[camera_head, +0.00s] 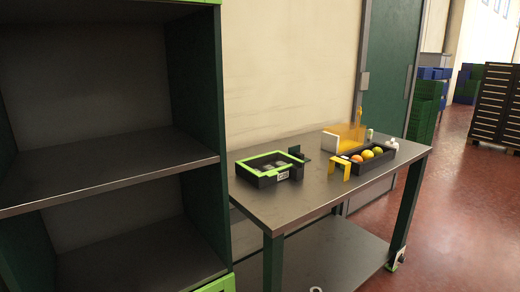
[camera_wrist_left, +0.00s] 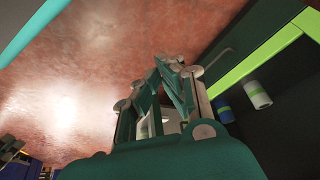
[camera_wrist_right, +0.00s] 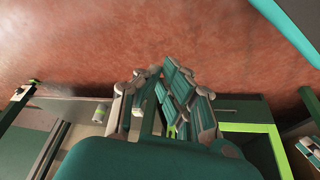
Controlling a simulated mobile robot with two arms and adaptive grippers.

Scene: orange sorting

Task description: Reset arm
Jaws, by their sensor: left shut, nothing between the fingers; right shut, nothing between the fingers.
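My left gripper (camera_wrist_left: 172,68) shows in the left wrist view, shut and empty, with reddish floor behind it. My right gripper (camera_wrist_right: 162,72) shows in the right wrist view, also shut and empty over the floor. Neither gripper shows in the head view. There, a metal table (camera_head: 300,205) carries a black box with a green rim (camera_head: 262,174) on its left side. A long black tray (camera_head: 384,161) at the right holds an orange fruit (camera_head: 357,158) and yellowish fruits (camera_head: 367,154).
A dark shelf unit (camera_head: 110,178) fills the left of the head view. Yellow brackets (camera_head: 340,164) and a small white bottle (camera_head: 392,143) stand near the tray. Stacked crates (camera_head: 425,105) are at the back right. White and blue cylinders (camera_wrist_left: 257,94) lie beside a green edge in the left wrist view.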

